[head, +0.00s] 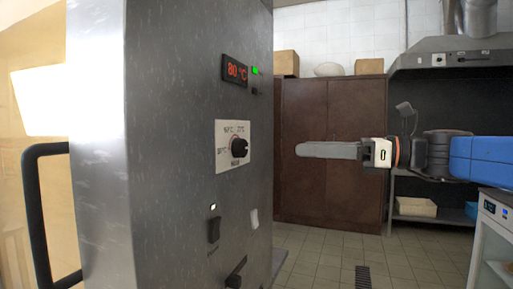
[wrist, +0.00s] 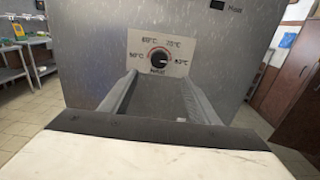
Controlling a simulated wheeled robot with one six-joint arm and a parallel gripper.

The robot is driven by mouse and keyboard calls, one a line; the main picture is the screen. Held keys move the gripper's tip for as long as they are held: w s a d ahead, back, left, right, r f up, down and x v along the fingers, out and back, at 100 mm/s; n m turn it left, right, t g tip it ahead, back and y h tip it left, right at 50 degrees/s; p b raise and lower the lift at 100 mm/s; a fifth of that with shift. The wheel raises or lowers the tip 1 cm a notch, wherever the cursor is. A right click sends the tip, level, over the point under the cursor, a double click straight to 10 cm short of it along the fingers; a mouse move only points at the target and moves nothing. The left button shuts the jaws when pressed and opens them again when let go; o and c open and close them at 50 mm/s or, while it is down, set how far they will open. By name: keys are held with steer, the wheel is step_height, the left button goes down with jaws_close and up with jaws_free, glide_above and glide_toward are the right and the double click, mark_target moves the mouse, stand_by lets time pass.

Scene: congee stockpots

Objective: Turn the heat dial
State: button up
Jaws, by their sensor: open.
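The heat dial (head: 239,148) is a round black knob on a white marked plate (head: 222,157), on the upright face of a large steel unit. In the wrist view the dial (wrist: 158,56) shows with temperature marks around it; its exact setting is too small to read. My gripper (head: 298,149) points left toward the dial at about its height, with a clear gap between. In the wrist view my gripper's two long grey fingers (wrist: 160,77) are apart and empty, and the dial appears just beyond their tips, roughly centred between them.
Black switches (head: 214,229) are below. A black handle (head: 36,215) curves out at left. Brown cabinets (head: 330,150) stand behind; the floor between is clear.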

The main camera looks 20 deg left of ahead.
mark_target(244, 146)
steer(key=a, duration=1)
steer(key=w+a, duration=0.1)
steer(key=a, duration=0.4)
steer(key=shift+a, duration=0.1)
steer(key=c, duration=1)
